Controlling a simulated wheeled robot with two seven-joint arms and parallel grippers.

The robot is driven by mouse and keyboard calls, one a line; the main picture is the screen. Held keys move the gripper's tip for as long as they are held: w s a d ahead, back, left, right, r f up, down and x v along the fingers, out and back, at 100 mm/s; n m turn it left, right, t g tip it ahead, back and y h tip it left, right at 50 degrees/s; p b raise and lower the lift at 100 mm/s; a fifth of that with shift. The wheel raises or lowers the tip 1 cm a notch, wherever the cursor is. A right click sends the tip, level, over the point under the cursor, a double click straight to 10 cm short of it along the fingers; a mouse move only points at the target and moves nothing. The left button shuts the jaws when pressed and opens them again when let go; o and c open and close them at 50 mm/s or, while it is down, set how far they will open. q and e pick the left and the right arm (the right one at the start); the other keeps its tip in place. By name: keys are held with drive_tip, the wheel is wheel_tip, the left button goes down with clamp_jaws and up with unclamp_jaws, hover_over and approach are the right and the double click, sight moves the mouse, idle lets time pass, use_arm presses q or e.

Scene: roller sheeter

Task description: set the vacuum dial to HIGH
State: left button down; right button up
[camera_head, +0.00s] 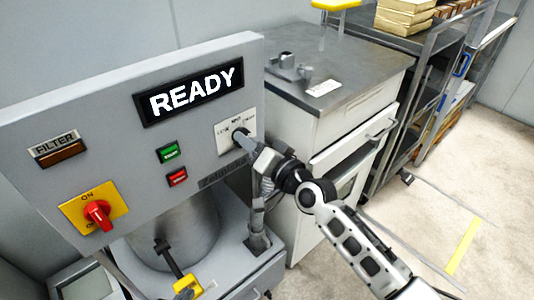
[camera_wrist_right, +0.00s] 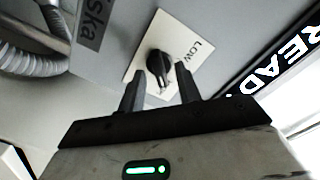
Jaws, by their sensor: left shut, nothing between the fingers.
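The vacuum dial is a black knob (camera_wrist_right: 158,66) on a white label plate (camera_head: 226,137), at the right end of the grey control panel. The plate carries small lettering, and the wrist view reads LOW beside the knob. Which mark the knob points at I cannot tell. My right gripper (camera_head: 244,143) reaches the dial from the right and hides part of it in the head view. In the right wrist view its two fingers (camera_wrist_right: 160,88) are apart, one on each side of the knob, with gaps showing. My left gripper is not in view.
The panel holds a READY display (camera_head: 190,92), green (camera_head: 167,153) and red (camera_head: 178,177) buttons, a FILTER indicator (camera_head: 58,150) and a red rotary switch (camera_head: 98,213). A grey hose (camera_wrist_right: 38,55) runs near the dial. A steel-topped cabinet (camera_head: 335,65) stands behind my right arm.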

drive_tip(key=v, duration=1.5)
drive_tip(key=shift+s+d+b, duration=0.2)
drive_tip(key=shift+s+b, duration=0.05)
drive_tip(key=shift+b, duration=0.05)
